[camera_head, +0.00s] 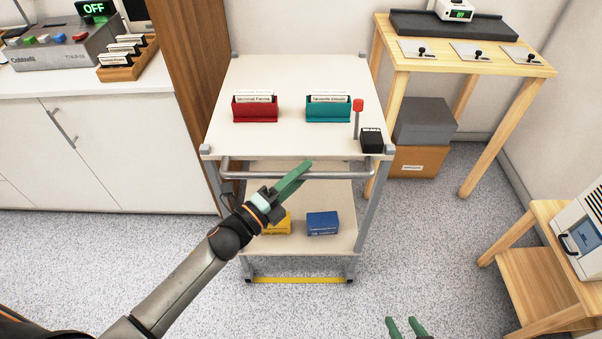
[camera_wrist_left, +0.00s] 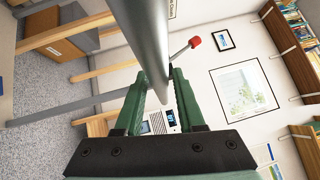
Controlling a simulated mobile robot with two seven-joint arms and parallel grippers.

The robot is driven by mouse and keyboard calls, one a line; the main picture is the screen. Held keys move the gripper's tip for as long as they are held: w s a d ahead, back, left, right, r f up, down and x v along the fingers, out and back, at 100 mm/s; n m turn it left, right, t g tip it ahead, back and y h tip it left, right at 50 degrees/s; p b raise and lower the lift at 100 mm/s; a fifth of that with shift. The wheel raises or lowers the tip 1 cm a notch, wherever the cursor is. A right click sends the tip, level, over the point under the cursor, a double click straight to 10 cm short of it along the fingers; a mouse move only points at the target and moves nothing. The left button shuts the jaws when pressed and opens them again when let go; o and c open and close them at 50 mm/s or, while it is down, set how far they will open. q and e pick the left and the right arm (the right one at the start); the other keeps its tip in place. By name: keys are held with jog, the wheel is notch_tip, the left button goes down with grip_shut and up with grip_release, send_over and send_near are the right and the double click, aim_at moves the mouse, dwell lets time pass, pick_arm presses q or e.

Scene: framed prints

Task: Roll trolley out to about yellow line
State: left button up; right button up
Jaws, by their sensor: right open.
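The trolley (camera_head: 290,85) is a white two-shelf cart with grey posts, standing in the middle of the head view. Its grey handle bar (camera_head: 340,175) runs across its near side. My left gripper (camera_head: 300,172) reaches over the handle. In the left wrist view the bar (camera_wrist_left: 150,40) passes between its green fingers (camera_wrist_left: 158,95), which close in on both sides of it. The yellow line (camera_head: 300,280) shows on the floor below the trolley's near end, between the front wheels. My right gripper (camera_head: 405,328) is open and empty at the bottom edge, only its fingertips showing.
The trolley carries a red card box (camera_head: 255,108), a teal card box (camera_head: 328,108), a black box (camera_head: 371,140) and, on the lower shelf, a blue box (camera_head: 322,222). A white cabinet (camera_head: 90,150) stands left, a wooden table (camera_head: 470,65) right. Floor in front is clear.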

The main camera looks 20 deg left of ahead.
pick_arm(q)
jog(key=shift+o, duration=0.9)
jog(key=shift+s, duration=0.15)
jog(key=v, duration=1.2)
jog(key=shift+a, duration=0.1)
